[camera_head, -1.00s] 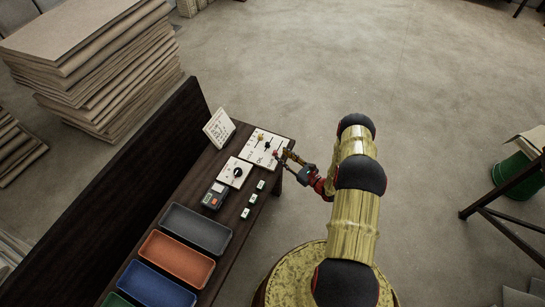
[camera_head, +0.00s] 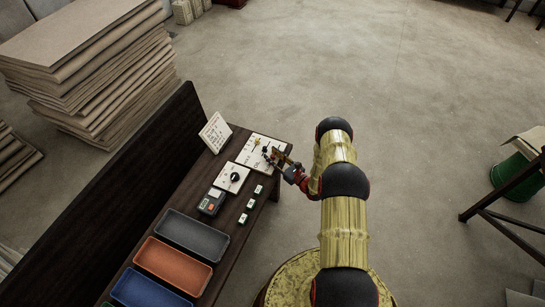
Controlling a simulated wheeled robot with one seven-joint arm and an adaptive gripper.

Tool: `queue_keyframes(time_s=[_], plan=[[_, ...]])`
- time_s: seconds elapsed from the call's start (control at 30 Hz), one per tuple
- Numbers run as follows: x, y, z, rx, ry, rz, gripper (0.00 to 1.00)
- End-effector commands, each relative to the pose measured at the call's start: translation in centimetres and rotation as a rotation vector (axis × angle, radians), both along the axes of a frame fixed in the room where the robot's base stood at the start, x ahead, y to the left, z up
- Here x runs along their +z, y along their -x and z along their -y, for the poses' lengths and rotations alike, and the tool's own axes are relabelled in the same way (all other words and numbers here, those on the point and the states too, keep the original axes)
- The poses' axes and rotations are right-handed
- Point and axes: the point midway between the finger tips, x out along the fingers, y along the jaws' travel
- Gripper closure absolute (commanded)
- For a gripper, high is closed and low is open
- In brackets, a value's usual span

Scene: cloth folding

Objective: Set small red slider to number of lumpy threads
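A white slider panel (camera_head: 250,156) lies at the far end of the dark bench. A yellow slider knob (camera_head: 257,142) shows on its upper part. The small red slider cannot be made out; the gripper covers the right side of the panel. My gripper (camera_head: 270,157) is over the panel's right edge, with its fingers very close to or touching the panel. Whether the fingers are open or shut is too small to tell. A white card with writing (camera_head: 215,132) stands at the panel's left; its text is unreadable.
A white dial plate (camera_head: 231,178) with a black knob, a dark handheld device (camera_head: 211,201) and several small white-topped blocks (camera_head: 250,204) sit nearer. Grey (camera_head: 193,235), orange (camera_head: 172,266) and blue (camera_head: 146,291) trays follow. A dark backboard (camera_head: 120,195) borders the bench's left side.

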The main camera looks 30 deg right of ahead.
Motion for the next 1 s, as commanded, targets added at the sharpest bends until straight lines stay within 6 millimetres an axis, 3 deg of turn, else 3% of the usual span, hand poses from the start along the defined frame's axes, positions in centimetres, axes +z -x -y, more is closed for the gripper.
queue_keyframes(time_s=[0.13,0.67,1.0], plan=[[0.02,0.02,0.0,0.0,0.0,0.0,0.7],[-0.03,0.08,-0.09,0.002,-0.001,-0.001,1.0],[-0.06,0.12,-0.16,0.003,-0.003,-0.002,1.0]])
